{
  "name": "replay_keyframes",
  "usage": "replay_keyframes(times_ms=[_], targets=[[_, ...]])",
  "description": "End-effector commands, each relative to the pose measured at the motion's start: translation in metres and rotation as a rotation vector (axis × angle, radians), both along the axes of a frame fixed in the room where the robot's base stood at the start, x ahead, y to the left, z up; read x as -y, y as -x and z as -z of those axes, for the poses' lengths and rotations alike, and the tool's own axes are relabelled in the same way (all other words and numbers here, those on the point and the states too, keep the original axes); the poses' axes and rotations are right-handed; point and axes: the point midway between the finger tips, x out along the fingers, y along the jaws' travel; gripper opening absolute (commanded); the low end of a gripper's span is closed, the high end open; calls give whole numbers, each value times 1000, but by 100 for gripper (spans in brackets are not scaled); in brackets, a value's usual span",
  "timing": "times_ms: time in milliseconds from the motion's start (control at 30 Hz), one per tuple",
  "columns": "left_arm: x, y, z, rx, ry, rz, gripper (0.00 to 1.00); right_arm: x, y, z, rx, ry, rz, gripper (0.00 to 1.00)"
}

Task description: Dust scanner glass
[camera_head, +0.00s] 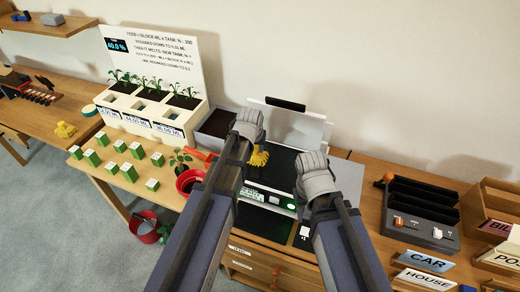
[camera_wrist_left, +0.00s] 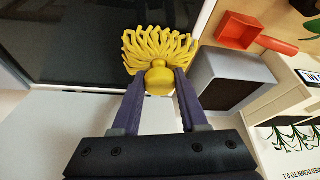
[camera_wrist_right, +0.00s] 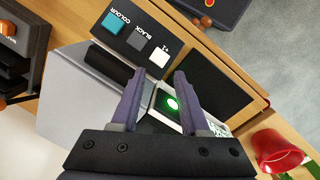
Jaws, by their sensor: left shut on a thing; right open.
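The scanner stands on the wooden bench with its lid (camera_head: 300,126) raised and its dark glass (camera_head: 282,172) bare; the glass also shows in the left wrist view (camera_wrist_left: 70,50). My left gripper (camera_head: 252,138) is shut on the handle of a yellow duster (camera_head: 259,158). In the left wrist view the duster's strands (camera_wrist_left: 160,48) spread over the glass edge; I cannot tell whether they touch it. My right gripper (camera_head: 312,180) is open and empty above the scanner's right side. The right wrist view shows a lit green button (camera_wrist_right: 172,104) between its fingers.
COLOUR, BLACK and +1 buttons (camera_wrist_right: 138,39) sit on a panel by the scanner. A grey box (camera_wrist_left: 232,82) and red scoop (camera_wrist_left: 250,32) lie beside the scanner. A red plant pot (camera_head: 188,181) stands left, a slotted dark rack (camera_head: 418,208) right.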

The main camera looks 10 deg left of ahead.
Motion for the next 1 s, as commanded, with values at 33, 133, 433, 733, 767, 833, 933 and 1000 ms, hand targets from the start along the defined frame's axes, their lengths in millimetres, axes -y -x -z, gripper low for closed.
replay_keyframes(times_ms=[33,133,433,733,767,833,933,1000], targets=[[-4,0,1,-3,-4,-2,0,0,0,1,0,0,0,45],[-4,0,1,-3,-4,-2,0,0,0,1,0,0,0,45],[-4,0,-6,-4,-6,-3,0,0,0,-6,0,0,0,45],[-3,0,-36,-2,-4,-2,0,0,0,-36,0,0,0,45],[-3,0,-39,-2,-4,-2,0,0,0,-39,0,0,0,45],[-3,0,-45,-2,-4,-2,0,0,0,-45,0,0,0,45],[-3,0,-55,-2,-3,-1,0,0,0,-55,0,0,0,45],[-3,0,-60,-2,-3,-1,0,0,0,-60,0,0,0,45]])
